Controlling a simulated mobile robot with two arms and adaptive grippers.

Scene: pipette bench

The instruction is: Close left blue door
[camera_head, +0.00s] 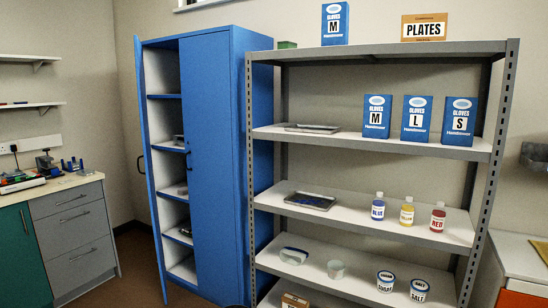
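The tall blue cabinet (212,140) stands left of centre. Its left blue door (149,200) is swung open toward me and shows nearly edge-on as a narrow strip. A dark handle (140,165) sticks out on that door's left side. The right blue door (208,180) is shut, with a dark handle (189,161) near its left edge. Through the open half I see shelves (165,147) with a few small dark items on them. Neither of my grippers is in view.
A grey shelf rack (400,155) with glove boxes, bottles and jars stands close on the cabinet's right. A grey drawer unit (75,232) with a worktop stands at the left. Brown floor (135,255) is clear between the drawers and the open door.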

